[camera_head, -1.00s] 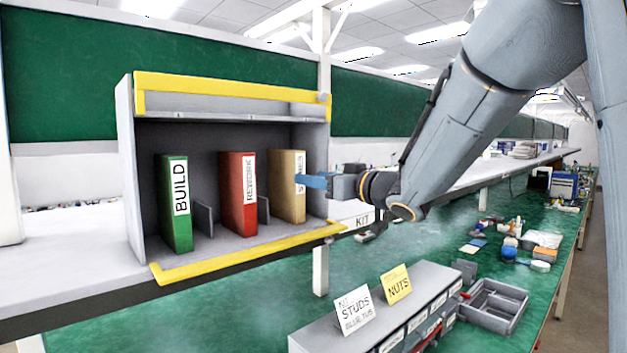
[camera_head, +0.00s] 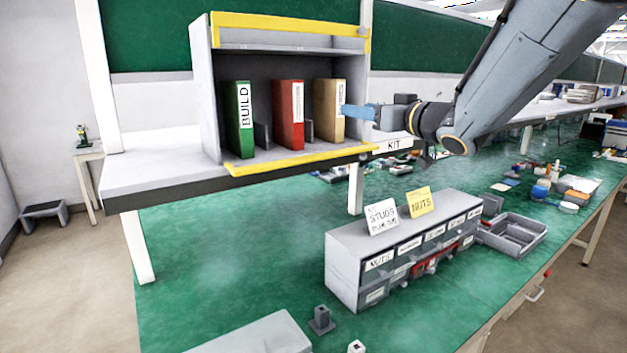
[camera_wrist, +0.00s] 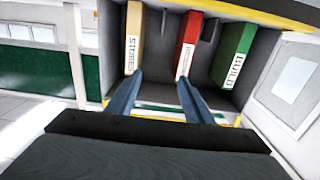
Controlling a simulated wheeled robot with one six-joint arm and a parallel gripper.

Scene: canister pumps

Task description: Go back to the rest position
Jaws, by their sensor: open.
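My gripper (camera_head: 358,112) is at the right front of the shelf box, with its blue fingers pointing left toward the tan binder (camera_head: 330,108). In the wrist view my gripper (camera_wrist: 158,92) has its two fingers spread apart with nothing between them. The tan binder (camera_wrist: 133,50), the red binder (camera_wrist: 187,45) and the green binder labelled BUILD (camera_wrist: 233,55) stand upright ahead of the fingers. In the head view the red binder (camera_head: 288,115) is in the middle and the green binder (camera_head: 238,120) is at the left.
The grey shelf box (camera_head: 210,95) has yellow edging and sits on a raised shelf (camera_head: 150,180). Below, a drawer cabinet (camera_head: 345,265) with STUDS and NUTS cards and a grey tray (camera_head: 512,235) stand on the green bench (camera_head: 220,245). Open bench lies left of the cabinet.

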